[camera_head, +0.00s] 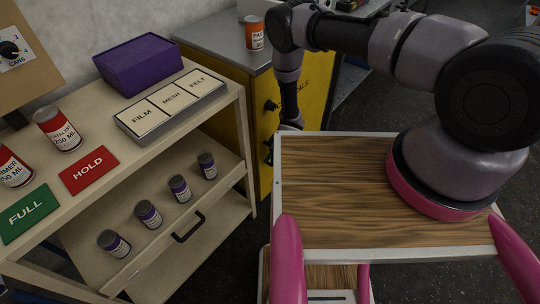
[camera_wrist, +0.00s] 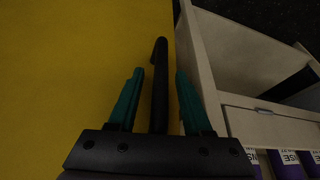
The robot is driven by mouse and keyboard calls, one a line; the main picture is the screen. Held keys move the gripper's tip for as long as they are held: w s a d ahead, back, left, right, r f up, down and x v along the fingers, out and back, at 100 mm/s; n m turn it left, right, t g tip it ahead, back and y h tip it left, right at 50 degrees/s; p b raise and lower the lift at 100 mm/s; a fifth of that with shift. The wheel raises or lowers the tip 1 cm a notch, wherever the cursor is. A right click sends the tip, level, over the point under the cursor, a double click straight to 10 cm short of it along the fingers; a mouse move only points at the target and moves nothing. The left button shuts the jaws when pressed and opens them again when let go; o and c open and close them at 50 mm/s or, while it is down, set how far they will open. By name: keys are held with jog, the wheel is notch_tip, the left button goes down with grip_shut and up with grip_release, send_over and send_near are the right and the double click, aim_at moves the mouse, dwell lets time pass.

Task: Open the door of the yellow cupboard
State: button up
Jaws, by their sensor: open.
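The yellow cupboard (camera_head: 318,98) stands behind the cream trolley in the head view, and its door looks shut. Its yellow face fills the left of the wrist view (camera_wrist: 60,70). A black bar handle (camera_wrist: 160,85) shows in the wrist view, lying between my two teal fingers. My gripper (camera_wrist: 160,92) is open, with one finger on each side of the bar and a gap on both sides. In the head view my gripper (camera_head: 270,150) is small, dark and partly hidden at the cupboard front, by the trolley's right end.
The cream trolley (camera_head: 243,120) stands close beside my gripper, holding a purple box (camera_head: 139,64), label tray, cans and several small jars. Its side panel (camera_wrist: 205,70) is near my right finger. An orange-labelled can (camera_head: 254,33) stands on the cupboard top. My wooden deck is in front.

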grip_shut()
dwell(1.3)
